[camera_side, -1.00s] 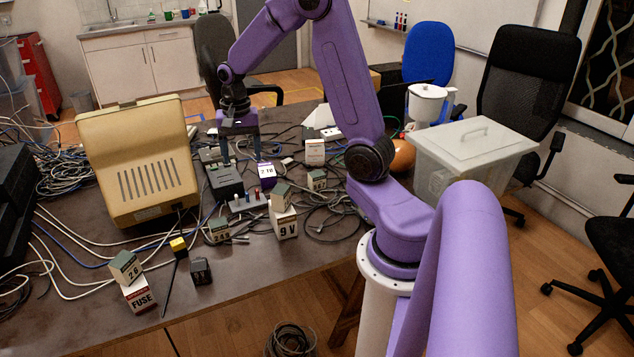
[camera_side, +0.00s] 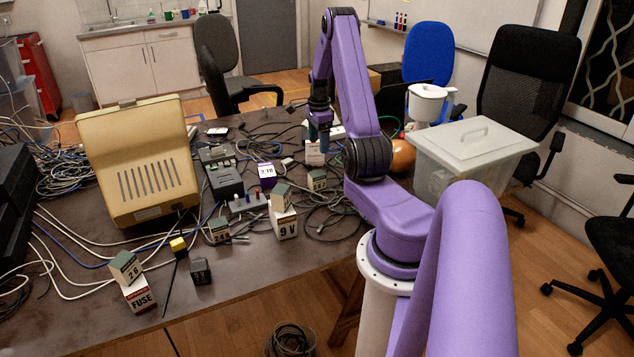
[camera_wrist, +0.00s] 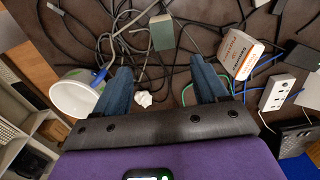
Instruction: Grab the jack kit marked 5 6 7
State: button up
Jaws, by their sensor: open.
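I cannot read the mark 5 6 7 on any box. A white box with a dark-marked label (camera_side: 314,157) stands at the back right of the table in the side view, partly behind my gripper (camera_side: 319,136). A grey-green-topped box (camera_wrist: 162,32) sits ahead, between the lines of the fingers. My gripper (camera_wrist: 161,78) is open and empty above the table, with both blue fingers apart.
Several labelled boxes stand nearby: purple 2 18 (camera_side: 267,172), 9V (camera_side: 286,226), FUSE (camera_side: 138,296). Loose cables (camera_side: 335,215) cover much of the table. A black device (camera_side: 225,181) and beige monitor (camera_side: 140,160) stand left. A lidded clear bin (camera_side: 470,150) is at right.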

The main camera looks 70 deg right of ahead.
aim_at(317, 173)
notch_tip(317, 173, down, 11)
jog(key=shift+r, duration=0.2)
jog(key=shift+w+d+f, duration=0.1)
jog(key=shift+w+f, duration=0.05)
jog(key=shift+f, duration=1.2)
jog(key=shift+w+f, duration=0.15)
jog(key=shift+f, duration=1.15)
jog(key=shift+c, duration=0.3)
jog(key=c, duration=1.1)
jog(key=shift+o, duration=0.2)
jog(key=shift+r, duration=0.1)
